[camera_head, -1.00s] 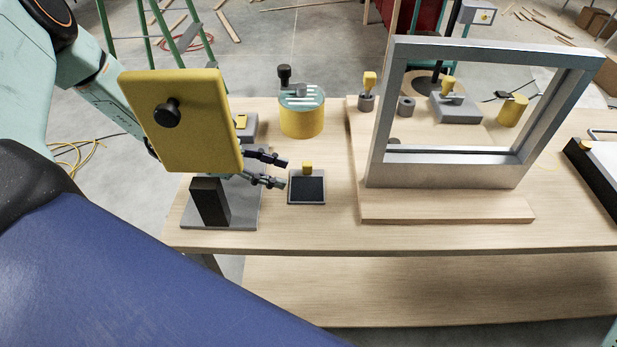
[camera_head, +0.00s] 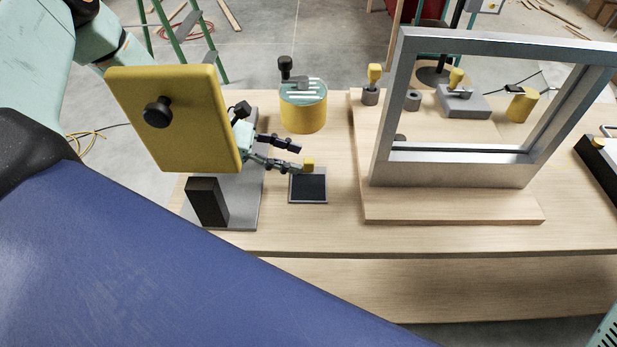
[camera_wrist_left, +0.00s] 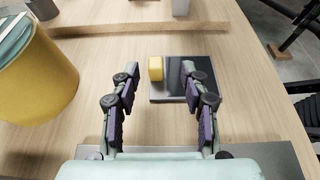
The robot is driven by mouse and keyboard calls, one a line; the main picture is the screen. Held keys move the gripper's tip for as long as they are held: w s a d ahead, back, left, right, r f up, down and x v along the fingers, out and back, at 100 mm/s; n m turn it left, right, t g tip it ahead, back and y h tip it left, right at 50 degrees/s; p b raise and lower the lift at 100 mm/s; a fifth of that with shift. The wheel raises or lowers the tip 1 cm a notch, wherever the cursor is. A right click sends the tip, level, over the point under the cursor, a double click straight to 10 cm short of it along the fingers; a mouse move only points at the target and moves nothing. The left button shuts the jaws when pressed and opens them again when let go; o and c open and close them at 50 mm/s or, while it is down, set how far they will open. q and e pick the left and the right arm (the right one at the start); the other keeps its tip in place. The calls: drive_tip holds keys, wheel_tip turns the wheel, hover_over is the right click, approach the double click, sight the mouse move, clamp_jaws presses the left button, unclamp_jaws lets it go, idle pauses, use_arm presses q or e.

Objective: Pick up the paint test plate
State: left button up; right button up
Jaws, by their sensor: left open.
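The paint test plate, which I take to be the small dark square plate (camera_head: 308,188) with a pale rim and a yellow block (camera_head: 308,162) at its far edge, lies flat on the wooden table. My left gripper (camera_head: 298,157) is open and empty. Its fingers point right, with the nearer fingertip beside the yellow block. In the left wrist view, the dark plate (camera_wrist_left: 181,80) lies beyond the open fingers (camera_wrist_left: 160,72), with the yellow block (camera_wrist_left: 155,69) between the fingertips in the picture. I cannot tell whether a finger touches it. My right gripper is not in view.
A large yellow panel (camera_head: 185,115) on a grey base stands left of the plate and partly hides my left arm. A yellow pot (camera_head: 303,113) stands behind. A grey frame (camera_head: 450,172) on a wooden board stands right. The table's front strip is clear.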

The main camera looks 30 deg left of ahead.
sight(311, 161)
use_arm(q)
drive_tip(key=shift+w+d+f, duration=0.2)
drive_tip(key=shift+f, duration=0.05)
drive_tip(key=x, duration=0.4)
drive_tip(key=shift+f, duration=0.1)
drive_tip(key=shift+w+d, duration=0.15)
drive_tip(key=shift+d, duration=0.25)
drive_tip(key=shift+w+a+f, duration=0.15)
drive_tip(key=shift+w+f, duration=0.05)
drive_tip(key=shift+w, duration=0.05)
drive_tip(key=shift+c, duration=1)
drive_tip(key=shift+s+r, duration=0.15)
drive_tip(key=c, duration=0.4)
clamp_jaws()
